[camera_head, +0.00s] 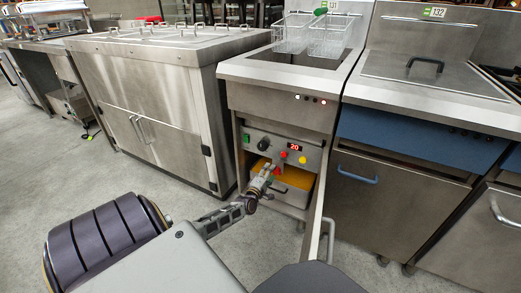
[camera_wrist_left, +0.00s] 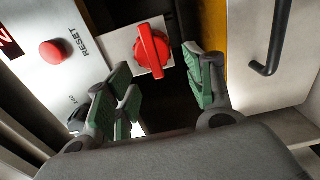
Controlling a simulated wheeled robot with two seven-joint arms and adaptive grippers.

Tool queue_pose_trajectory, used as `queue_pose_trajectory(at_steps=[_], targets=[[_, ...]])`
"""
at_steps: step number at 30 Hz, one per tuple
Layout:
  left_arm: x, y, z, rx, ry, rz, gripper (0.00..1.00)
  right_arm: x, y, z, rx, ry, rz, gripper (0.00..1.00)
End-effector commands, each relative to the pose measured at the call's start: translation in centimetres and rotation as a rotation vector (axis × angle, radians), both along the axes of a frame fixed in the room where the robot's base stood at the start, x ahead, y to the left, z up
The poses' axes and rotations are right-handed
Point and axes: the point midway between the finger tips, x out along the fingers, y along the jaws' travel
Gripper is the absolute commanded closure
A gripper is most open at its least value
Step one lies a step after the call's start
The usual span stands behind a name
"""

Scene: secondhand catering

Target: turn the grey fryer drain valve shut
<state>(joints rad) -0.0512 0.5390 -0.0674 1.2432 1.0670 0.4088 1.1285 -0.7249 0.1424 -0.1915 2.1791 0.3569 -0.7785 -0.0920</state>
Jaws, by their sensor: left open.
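The grey fryer (camera_head: 279,108) stands with its lower cabinet open, showing a control panel (camera_head: 258,143). A red bar-shaped handle (camera_wrist_left: 152,50) on a pale square plate appears to be the drain valve; in the head view a bit of red (camera_head: 277,170) shows just past my gripper. My left gripper (camera_head: 264,182) reaches into the cabinet. In the left wrist view its green-padded fingers (camera_wrist_left: 165,88) are apart and empty, with the handle beyond and between their tips. I see no contact. My right gripper is not in view.
A red reset button (camera_wrist_left: 53,52) sits beside the valve plate. A black bar handle (camera_wrist_left: 270,40) is right of the fingers in the wrist view. The open cabinet door (camera_head: 318,205) stands close right of my arm. Bare floor (camera_head: 130,170) lies left.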

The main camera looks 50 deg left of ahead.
Motion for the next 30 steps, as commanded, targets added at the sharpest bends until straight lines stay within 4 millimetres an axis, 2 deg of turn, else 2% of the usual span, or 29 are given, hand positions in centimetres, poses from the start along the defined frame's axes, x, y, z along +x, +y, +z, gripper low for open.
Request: queue_pose_trajectory(at_steps=[30], targets=[[-7.3, -2.3, -0.1, -0.003, 0.001, 0.0, 0.47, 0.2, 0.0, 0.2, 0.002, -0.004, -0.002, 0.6]])
